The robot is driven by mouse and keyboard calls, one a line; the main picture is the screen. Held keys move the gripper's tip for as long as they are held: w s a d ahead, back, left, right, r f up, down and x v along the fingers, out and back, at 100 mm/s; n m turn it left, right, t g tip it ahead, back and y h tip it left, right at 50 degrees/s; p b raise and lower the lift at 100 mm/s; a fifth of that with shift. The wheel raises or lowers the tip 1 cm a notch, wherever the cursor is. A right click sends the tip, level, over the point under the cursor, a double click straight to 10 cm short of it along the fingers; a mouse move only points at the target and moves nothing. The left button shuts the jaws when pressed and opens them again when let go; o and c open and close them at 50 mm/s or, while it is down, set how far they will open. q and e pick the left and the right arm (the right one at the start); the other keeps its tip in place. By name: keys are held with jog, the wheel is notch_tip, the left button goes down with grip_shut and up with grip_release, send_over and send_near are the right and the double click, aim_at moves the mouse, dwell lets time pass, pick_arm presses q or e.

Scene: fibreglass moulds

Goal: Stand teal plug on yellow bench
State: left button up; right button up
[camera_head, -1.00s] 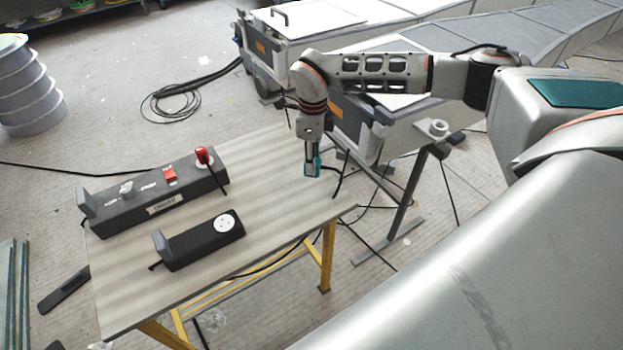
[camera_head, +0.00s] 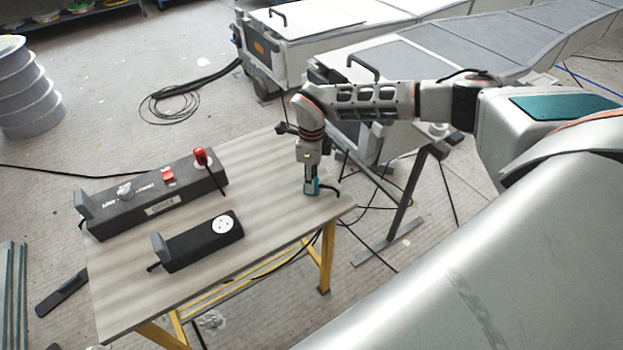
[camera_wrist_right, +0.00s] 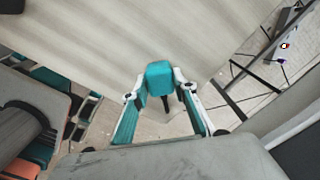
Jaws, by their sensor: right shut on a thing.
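The teal plug (camera_wrist_right: 160,77) is between the fingertips of my right gripper (camera_wrist_right: 160,85) in the right wrist view, its dark cord hanging toward me. In the head view my right gripper (camera_head: 311,186) points down at the right end of the yellow-legged bench (camera_head: 265,185), shut on the teal plug (camera_head: 314,188). The plug is at or just above the bench top; I cannot tell whether it touches. The fingers partly hide it. My left gripper is not in view.
A long dark socket box (camera_head: 150,205) with a red plug (camera_head: 201,157) stands on the bench's left part. A shorter black socket block (camera_head: 195,243) lies in front of it. The bench's middle is clear. A grey wheeled unit (camera_head: 300,40) stands behind.

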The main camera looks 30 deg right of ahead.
jog(key=o, duration=1.1)
jog(key=shift+f, duration=0.1)
